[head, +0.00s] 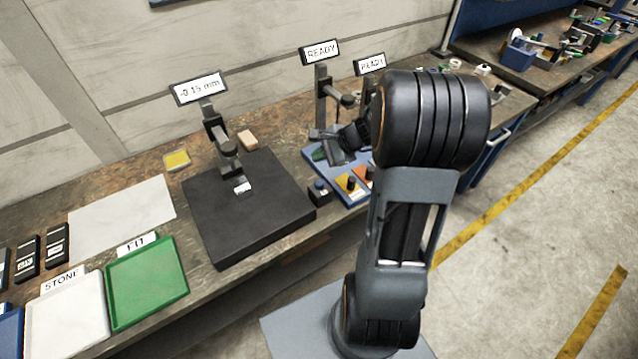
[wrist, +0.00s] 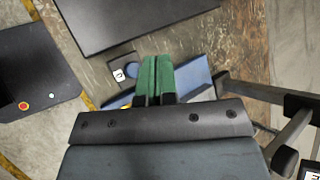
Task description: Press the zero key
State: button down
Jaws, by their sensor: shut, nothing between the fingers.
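The zero key is a small dark box with a blue round button (head: 320,187), standing at the right of the black plate on the bench. In the wrist view the blue button (wrist: 132,70) sits beside a white label marked 0 (wrist: 118,75). My gripper (head: 319,154) is above and behind the key in the head view. In the wrist view its green fingertips (wrist: 156,60) lie together, just right of the button, with nothing between them. The fingers do not appear to touch the key. The exact height gap cannot be told.
The black plate (head: 237,225) carries a gauge stand with a display reading -0.15 mm (head: 199,88). A blue board (head: 351,195) with yellow and orange patches lies right of the key. A green tray (head: 147,283) is at left.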

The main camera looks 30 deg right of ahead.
aim_at(320, 184)
jog(key=shift+f+b, duration=3.15)
jog(key=shift+f, duration=0.95)
jog(key=shift+f, duration=0.1)
jog(key=shift+f+b, duration=0.3)
jog(key=shift+b, duration=0.15)
jog(key=shift+f+b, duration=0.5)
jog(key=shift+f, duration=0.05)
jog(key=shift+r, duration=0.15)
jog(key=shift+r+p, duration=0.7)
jog(key=shift+r, duration=0.15)
jog(key=shift+r+p, duration=1.95)
jog(key=shift+r, duration=0.55)
